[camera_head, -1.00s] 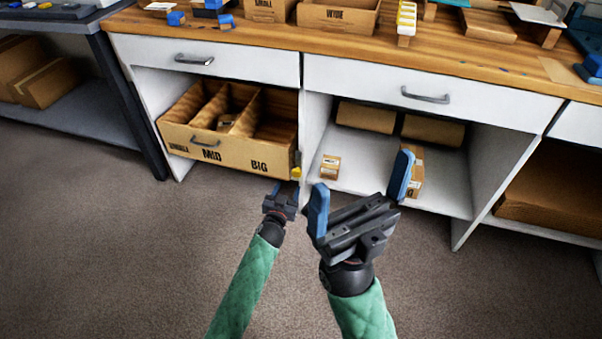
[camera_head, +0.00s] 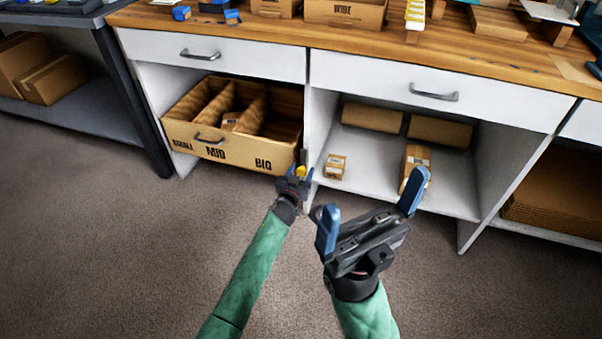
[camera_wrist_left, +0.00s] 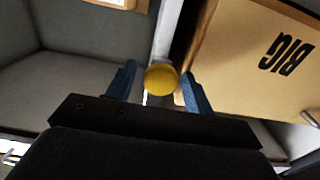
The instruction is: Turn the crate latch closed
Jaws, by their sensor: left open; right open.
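The crate (camera_head: 232,151) is a wooden box with compartments, pulled partly out of the left cubby, its front marked SMALL, MID and BIG. Its front also shows in the left wrist view (camera_wrist_left: 255,65). The latch's yellow knob (camera_head: 301,171) is at the crate's right front edge; it shows as a round yellow end in the left wrist view (camera_wrist_left: 161,79). My left gripper (camera_head: 300,172) is open, its blue fingers on either side of the knob. Whether they touch it I cannot tell. My right gripper (camera_head: 371,217) is open and empty, in front of the right cubby.
A small box (camera_head: 334,166) and a taller box (camera_head: 414,163) stand in the right cubby, with rolls behind them. A white divider separates the two cubbies. Drawers with handles (camera_head: 434,94) are above. The carpet in front is clear.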

